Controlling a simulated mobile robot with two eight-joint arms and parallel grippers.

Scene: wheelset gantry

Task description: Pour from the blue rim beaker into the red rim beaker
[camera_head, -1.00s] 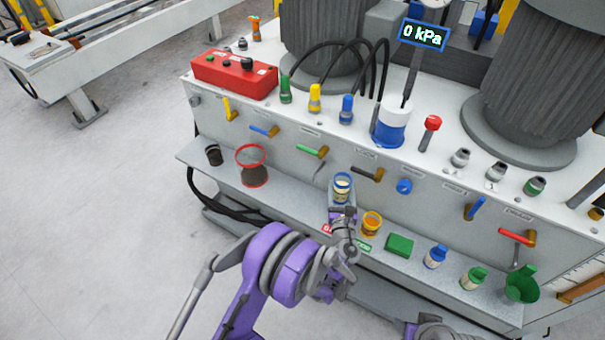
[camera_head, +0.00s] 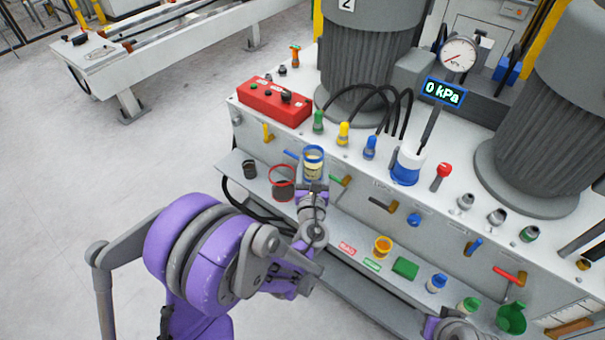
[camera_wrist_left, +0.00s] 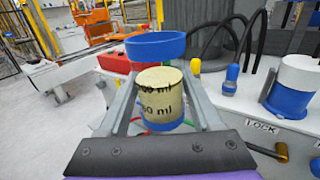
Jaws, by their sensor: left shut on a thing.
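The blue rim beaker (camera_head: 313,163) is clear, with a pale yellow content. My left gripper (camera_head: 313,187) is shut on it and holds it up, roughly upright, above the shelf. In the left wrist view the blue rim beaker (camera_wrist_left: 162,95) stands between the two fingers, with volume marks facing me. The red rim beaker (camera_head: 283,190) stands on the shelf just left of the held beaker in the head view, its wide red rim facing up and its lower part dark. The gripper and arm cover the shelf right of it.
A dark small cup (camera_head: 249,168) stands left of the red rim beaker. An orange cup (camera_head: 383,246), a green block (camera_head: 405,267) and small bottles stand along the shelf (camera_head: 345,232) to the right. Valve handles, such as the green one (camera_head: 340,180), stick out of the panel behind.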

